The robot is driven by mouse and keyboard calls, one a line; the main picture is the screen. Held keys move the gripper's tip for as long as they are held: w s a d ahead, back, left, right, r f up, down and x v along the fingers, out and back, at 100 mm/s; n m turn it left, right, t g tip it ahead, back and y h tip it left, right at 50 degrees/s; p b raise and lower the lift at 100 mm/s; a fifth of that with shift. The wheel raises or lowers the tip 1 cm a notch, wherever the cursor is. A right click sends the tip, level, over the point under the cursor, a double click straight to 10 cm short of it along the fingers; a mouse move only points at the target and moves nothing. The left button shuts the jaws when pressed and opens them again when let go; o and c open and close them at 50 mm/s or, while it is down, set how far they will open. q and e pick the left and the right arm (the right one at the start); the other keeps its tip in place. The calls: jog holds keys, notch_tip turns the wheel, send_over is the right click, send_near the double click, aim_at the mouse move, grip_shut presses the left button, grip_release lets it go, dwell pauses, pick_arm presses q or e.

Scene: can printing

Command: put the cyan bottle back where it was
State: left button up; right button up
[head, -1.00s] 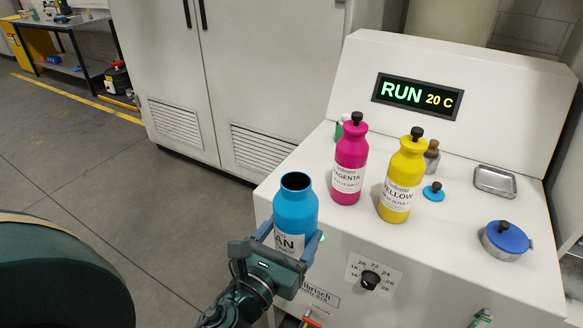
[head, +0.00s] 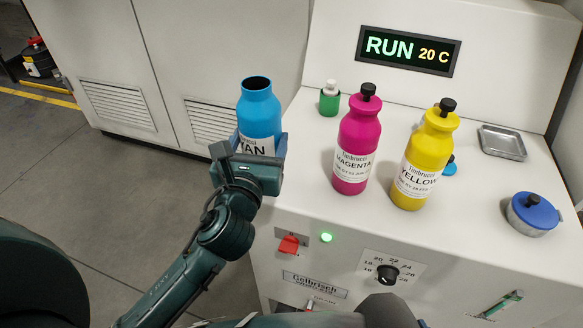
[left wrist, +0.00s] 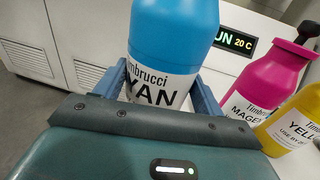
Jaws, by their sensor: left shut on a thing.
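The cyan bottle (head: 259,112) is upright and has no cap on its dark open mouth. My left gripper (head: 256,146) is shut on it, at the left edge of the white machine top. In the left wrist view the cyan bottle (left wrist: 172,45) stands between the two fingers of the left gripper (left wrist: 150,92), its label facing the camera. Whether its base touches the machine top is hidden by the gripper. A blue cap with a dark knob (head: 450,167) lies on the machine top, partly hidden behind the yellow bottle. My right gripper is not in view.
The magenta bottle (head: 357,140) and yellow bottle (head: 424,155) stand capped to the right of the cyan bottle. A small green bottle (head: 329,99) stands behind. A metal tray (head: 502,143) and a blue-lidded tin (head: 533,212) are at the right. The display reads RUN 20 C.

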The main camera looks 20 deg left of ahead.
aim_at(275, 118)
pick_arm(q)
jog(key=w+d+r+b, duration=0.4)
jog(key=w+r, duration=0.1)
jog(key=w, duration=0.3)
notch_tip(275, 118, down, 9)
jog(key=shift+d+f+b, duration=0.1)
jog(key=shift+f+b, duration=0.05)
jog(key=shift+b, duration=1.05)
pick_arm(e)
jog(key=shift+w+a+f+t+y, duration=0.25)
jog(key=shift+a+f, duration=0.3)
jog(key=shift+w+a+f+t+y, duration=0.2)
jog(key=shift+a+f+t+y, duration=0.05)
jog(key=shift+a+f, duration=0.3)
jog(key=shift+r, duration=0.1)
pick_arm(q)
jog(key=shift+f, duration=0.15)
jog(key=o, duration=1.6)
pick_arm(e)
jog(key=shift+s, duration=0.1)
